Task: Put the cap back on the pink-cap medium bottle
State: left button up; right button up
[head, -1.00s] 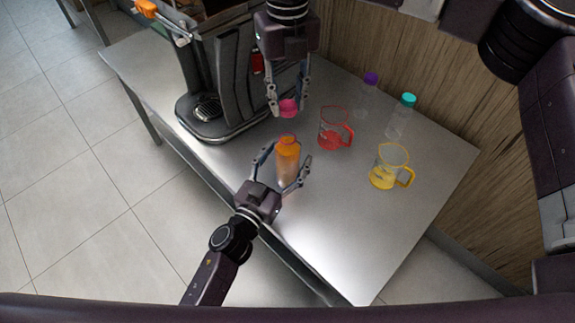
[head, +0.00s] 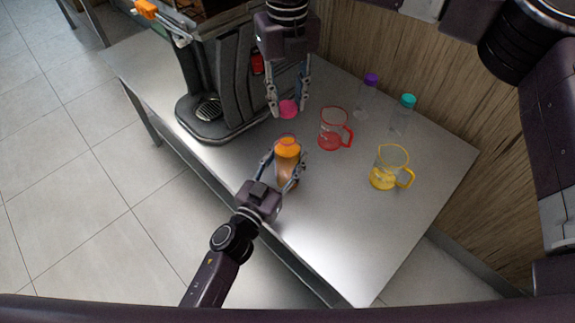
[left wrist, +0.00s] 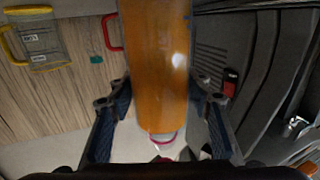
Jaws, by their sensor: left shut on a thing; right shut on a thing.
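The medium bottle (head: 287,160), full of orange liquid and without a cap, stands upright near the table's front edge. A thin pink ring shows at its mouth. In the left wrist view the bottle (left wrist: 155,70) fills the middle, between the fingers. My left gripper (head: 282,172) is shut on its sides. My right gripper (head: 287,103) is shut on the pink cap (head: 288,110), behind and above the bottle in the head view. The cap is apart from the bottle's mouth.
A red measuring jug (head: 332,130) and a yellow one (head: 386,170) stand to the right. Clear bottles with a purple cap (head: 371,79) and a teal cap (head: 408,100) stand behind. A dark juicer (head: 230,90) stands left. The table's front right is clear.

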send_over(287, 134)
jog(key=shift+f, duration=2.5)
jog(key=shift+f, duration=0.1)
jog(key=shift+f, duration=0.8)
jog(key=shift+f, duration=0.55)
